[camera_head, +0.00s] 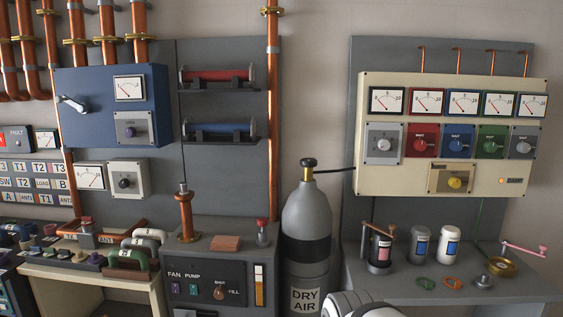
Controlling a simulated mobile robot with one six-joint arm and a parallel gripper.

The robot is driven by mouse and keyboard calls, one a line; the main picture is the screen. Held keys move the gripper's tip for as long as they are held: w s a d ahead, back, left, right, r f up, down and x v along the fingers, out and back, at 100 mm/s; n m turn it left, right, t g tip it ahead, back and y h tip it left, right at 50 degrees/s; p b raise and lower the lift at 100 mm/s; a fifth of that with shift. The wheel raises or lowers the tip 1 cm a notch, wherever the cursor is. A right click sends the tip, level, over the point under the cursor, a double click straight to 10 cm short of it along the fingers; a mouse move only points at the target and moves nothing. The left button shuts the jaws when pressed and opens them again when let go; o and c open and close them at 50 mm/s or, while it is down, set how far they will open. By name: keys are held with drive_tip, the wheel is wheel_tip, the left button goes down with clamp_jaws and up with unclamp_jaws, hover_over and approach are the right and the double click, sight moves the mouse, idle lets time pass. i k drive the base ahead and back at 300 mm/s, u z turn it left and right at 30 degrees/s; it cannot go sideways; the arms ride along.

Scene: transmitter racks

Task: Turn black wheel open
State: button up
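A black wheel (308,163) sits on top of the brass valve of a grey gas cylinder (308,213) in the middle of the picture. The cylinder stands upright, has a black band, and bears a label reading "DRY AIR". A black hose leaves the valve to the right, towards the cream panel. The wheel is unobstructed, and nothing touches it from my side. A white rounded part of my arm shows at the bottom edge, right of the cylinder's base. My gripper is not in view.
A grey cabinet (205,270) with FAN, PUMP and FILL controls stands left of the cylinder. A grey bench (450,284) with canisters and small parts stands right. A cream panel (453,92) with meters and knobs is above it. Free air lies in front of the cylinder's upper part.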

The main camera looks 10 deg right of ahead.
sight(304, 162)
drive_tip(key=i, duration=0.9)
